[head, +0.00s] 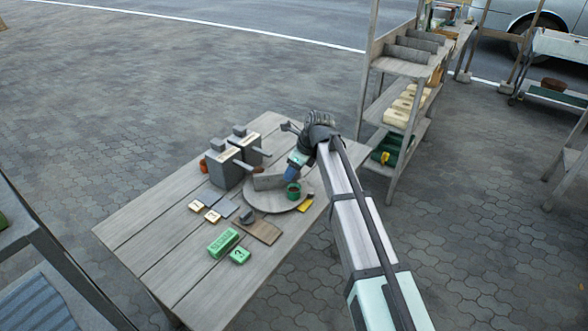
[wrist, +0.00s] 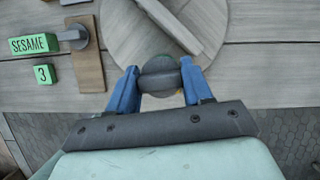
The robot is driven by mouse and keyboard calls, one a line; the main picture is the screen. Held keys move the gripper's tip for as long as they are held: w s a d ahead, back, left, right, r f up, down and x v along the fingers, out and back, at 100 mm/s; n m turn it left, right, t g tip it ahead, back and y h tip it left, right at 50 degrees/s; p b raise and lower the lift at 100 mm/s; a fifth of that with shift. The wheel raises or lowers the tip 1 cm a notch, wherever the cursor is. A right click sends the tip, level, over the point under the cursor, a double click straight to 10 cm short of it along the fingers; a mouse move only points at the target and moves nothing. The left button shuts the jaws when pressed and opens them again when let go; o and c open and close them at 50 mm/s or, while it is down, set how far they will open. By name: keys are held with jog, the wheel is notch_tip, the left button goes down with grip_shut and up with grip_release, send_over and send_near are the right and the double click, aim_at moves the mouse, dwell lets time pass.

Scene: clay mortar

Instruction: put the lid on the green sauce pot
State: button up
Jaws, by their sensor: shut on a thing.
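The green sauce pot (head: 293,193) stands on a round wooden board (head: 262,206) near the table's right side. My gripper (head: 291,173) is just above and behind the pot in the head view. In the wrist view its two blue fingers (wrist: 160,88) are shut on a dark grey round lid (wrist: 160,70). A thin green edge shows at the lid's far side, so the pot is mostly hidden below it. I cannot tell whether the lid touches the pot. The lid is not clearly seen in the head view.
Two grey box-shaped containers (head: 225,168) stand at the board's left. A wooden bar (head: 270,181) lies on the board. A brown plank (head: 262,230) with a dark scoop (wrist: 75,36) and green blocks, one marked SESAME (head: 223,243), lie in front. The table's left part is clear.

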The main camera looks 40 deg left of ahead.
aim_at(296, 175)
jog(key=shift+f, duration=2.2)
jog(key=shift+f, duration=0.5)
jog(key=o, duration=1.5)
jog(key=shift+c, duration=0.2)
jog(key=shift+r, duration=0.25)
jog(key=shift+r, duration=3.35)
jog(key=shift+r, duration=2.5)
